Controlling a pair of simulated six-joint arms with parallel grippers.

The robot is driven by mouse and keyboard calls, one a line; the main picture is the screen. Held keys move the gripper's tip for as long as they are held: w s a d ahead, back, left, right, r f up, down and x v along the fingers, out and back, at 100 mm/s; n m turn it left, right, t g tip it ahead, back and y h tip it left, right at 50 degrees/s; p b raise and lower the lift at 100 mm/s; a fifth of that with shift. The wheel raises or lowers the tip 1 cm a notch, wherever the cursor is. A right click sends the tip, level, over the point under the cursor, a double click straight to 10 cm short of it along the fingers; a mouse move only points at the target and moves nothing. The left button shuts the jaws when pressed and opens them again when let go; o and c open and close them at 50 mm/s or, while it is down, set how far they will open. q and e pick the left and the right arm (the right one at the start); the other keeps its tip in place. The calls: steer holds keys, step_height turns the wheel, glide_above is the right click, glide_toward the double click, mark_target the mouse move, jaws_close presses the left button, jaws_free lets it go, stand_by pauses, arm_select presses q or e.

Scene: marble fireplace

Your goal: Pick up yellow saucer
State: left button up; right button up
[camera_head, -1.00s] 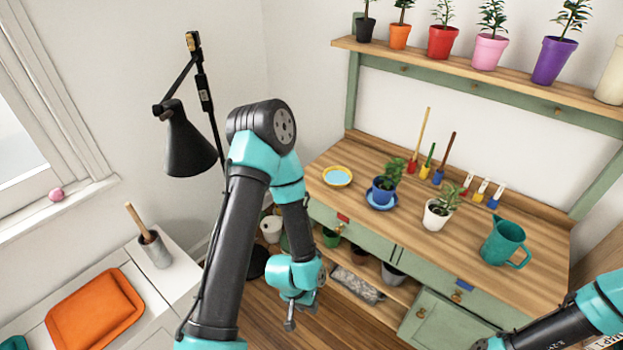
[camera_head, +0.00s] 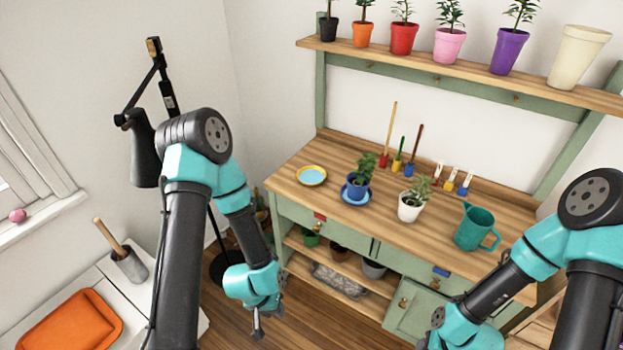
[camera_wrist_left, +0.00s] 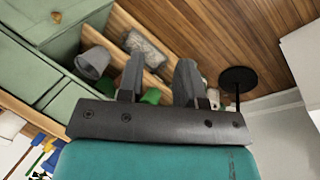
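The yellow saucer (camera_head: 311,176) has a yellow rim and a light blue inside. It lies flat and empty on the left end of the wooden bench top (camera_head: 420,235). My left gripper (camera_head: 262,325) hangs low in front of the bench, below and to the left of the saucer, apart from it. In the left wrist view its two fingers (camera_wrist_left: 160,82) stand apart with nothing between them. The saucer is not clearly seen in that view. My right arm is at the lower right; its fingers are cut off by the bottom edge.
A blue pot with a plant (camera_head: 359,183) stands on a blue saucer (camera_head: 356,196) just right of the yellow saucer. A white pot (camera_head: 409,207) and a teal watering can (camera_head: 474,228) stand further right. A black lamp (camera_head: 146,150) is at the left.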

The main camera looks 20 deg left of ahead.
arm_select(q)
steer(key=shift+c, duration=0.5)
steer(key=shift+c, duration=1)
